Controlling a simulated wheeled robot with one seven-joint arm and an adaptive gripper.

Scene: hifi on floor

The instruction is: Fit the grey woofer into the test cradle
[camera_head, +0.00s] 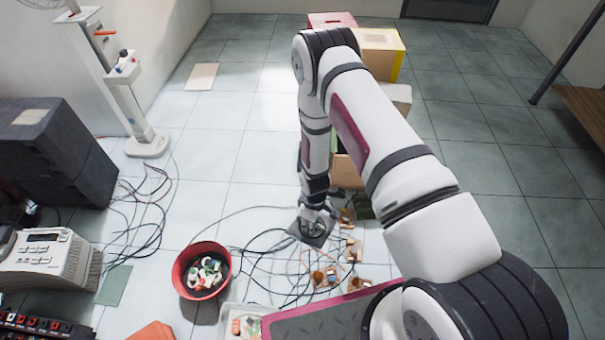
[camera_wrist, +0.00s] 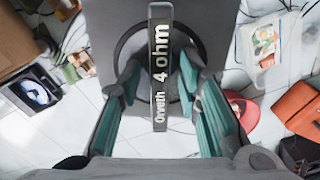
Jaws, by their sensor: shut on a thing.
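The grey woofer (camera_wrist: 160,60) shows in the wrist view as a narrow grey bar lettered "Orvoth 4 ohm", standing between the teal finger pads of my gripper (camera_wrist: 160,75). My gripper is shut on the woofer. Behind it lies a flat dark grey square plate (camera_wrist: 102,25) with a dark ring, which looks like the test cradle. In the head view the plate (camera_head: 299,233) lies on the floor tiles directly under my gripper (camera_head: 315,226). The bar and fingers cover the ring's middle, so I cannot tell whether the woofer is seated or above it.
Loose cables (camera_head: 255,250) and several small orange-brown parts (camera_head: 325,279) lie around the plate. A red bowl (camera_head: 187,288) of parts and a white tray (camera_head: 228,315) stand nearer. Boxes (camera_head: 381,45) stand behind my arm.

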